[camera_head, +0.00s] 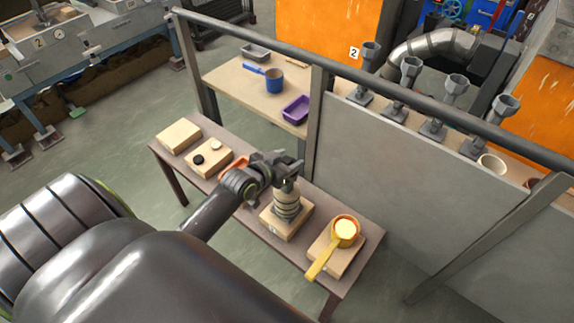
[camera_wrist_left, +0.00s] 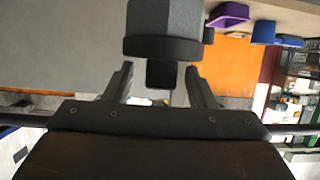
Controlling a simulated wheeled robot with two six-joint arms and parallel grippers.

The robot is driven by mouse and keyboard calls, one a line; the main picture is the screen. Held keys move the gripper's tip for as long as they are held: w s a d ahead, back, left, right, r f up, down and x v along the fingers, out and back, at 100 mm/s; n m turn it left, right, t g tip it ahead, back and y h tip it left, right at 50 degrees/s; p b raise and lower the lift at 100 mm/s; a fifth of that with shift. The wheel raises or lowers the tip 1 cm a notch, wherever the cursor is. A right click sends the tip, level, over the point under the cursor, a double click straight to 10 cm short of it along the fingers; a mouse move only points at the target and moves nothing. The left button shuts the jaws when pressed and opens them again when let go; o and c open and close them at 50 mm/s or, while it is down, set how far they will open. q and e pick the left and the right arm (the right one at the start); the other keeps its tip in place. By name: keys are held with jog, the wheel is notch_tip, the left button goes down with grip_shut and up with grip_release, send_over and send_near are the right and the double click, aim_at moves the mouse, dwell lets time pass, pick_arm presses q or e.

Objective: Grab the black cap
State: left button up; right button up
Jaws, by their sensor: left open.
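A small black disc (camera_head: 198,160), which looks like the black cap, lies on a wooden block (camera_head: 222,161) on the narrow brown table, beside a small cream disc (camera_head: 215,145). My left gripper (camera_head: 288,164) is to the right of that block, at the top of a grey piece (camera_head: 287,189) above a ringed stack (camera_head: 287,209). In the left wrist view its fingers (camera_wrist_left: 158,72) stand apart. A grey faceted piece with a dark rounded end (camera_wrist_left: 165,45) shows between and beyond them. Whether they touch it, I cannot tell. My right gripper is not in view.
A yellow ladle (camera_head: 322,255) with pale contents rests on the right block. An orange item (camera_head: 236,166) is partly hidden by my left arm. A metal rail (camera_head: 400,93) and grey panels stand behind the table. A blue cup (camera_head: 274,80) and purple tray (camera_head: 296,109) sit beyond.

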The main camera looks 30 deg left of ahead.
pick_arm(q)
jog(key=shift+c, duration=0.3)
jog(key=c, duration=1)
jog(key=shift+r, duration=0.1)
